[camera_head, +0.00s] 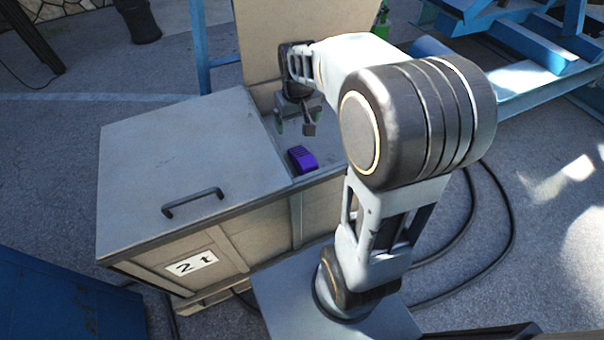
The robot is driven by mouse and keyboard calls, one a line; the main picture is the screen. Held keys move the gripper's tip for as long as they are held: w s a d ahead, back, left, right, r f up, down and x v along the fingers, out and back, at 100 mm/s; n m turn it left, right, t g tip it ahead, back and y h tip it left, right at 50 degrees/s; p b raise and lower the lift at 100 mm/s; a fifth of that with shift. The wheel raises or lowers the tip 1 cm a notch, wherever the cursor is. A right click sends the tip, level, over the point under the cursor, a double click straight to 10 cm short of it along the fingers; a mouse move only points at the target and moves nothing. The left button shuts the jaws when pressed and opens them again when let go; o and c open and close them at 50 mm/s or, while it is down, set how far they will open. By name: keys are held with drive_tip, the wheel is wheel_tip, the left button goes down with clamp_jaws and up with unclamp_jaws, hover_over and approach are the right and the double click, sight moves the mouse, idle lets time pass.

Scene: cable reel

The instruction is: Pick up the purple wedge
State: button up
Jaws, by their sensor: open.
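The purple wedge (302,159) lies on the grey top of the crate (170,150), near its front edge and right of the lid's handle. It has a ridged dark patch on its upper face. My gripper (296,128) hangs above and behind the wedge, fingers pointing down. It is open and empty, apart from the wedge. The exact height of the fingertips over the surface is hard to tell. My arm hides the right part of the crate top.
A black handle (193,203) stands up from the crate lid. An upright tan panel (300,38) rises behind my gripper. Blue steel racks (530,45) stand at the back right. Black cables (508,215) lie on the floor at right. A blue box (60,300) is at lower left.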

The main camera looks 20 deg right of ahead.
drive_tip(key=g+b, duration=0.1)
drive_tip(key=b, duration=0.5)
hover_over(303, 160)
drive_tip(key=w, duration=0.2)
wheel_tip(303, 160, down, 14)
drive_tip(key=f, duration=0.2)
drive_tip(key=f+b, duration=0.1)
drive_tip(key=f, duration=0.2)
drive_tip(key=d+f, duration=0.1)
drive_tip(key=f, duration=0.2)
drive_tip(key=shift+w+d+f+b, duration=0.1)
drive_tip(key=shift+f+b, duration=0.05)
drive_tip(key=shift+b, duration=0.25)
drive_tip(key=shift+f+b, duration=1.1)
drive_tip(key=shift+f, duration=2.15)
drive_tip(key=shift+r, duration=0.1)
drive_tip(key=c, duration=1.4)
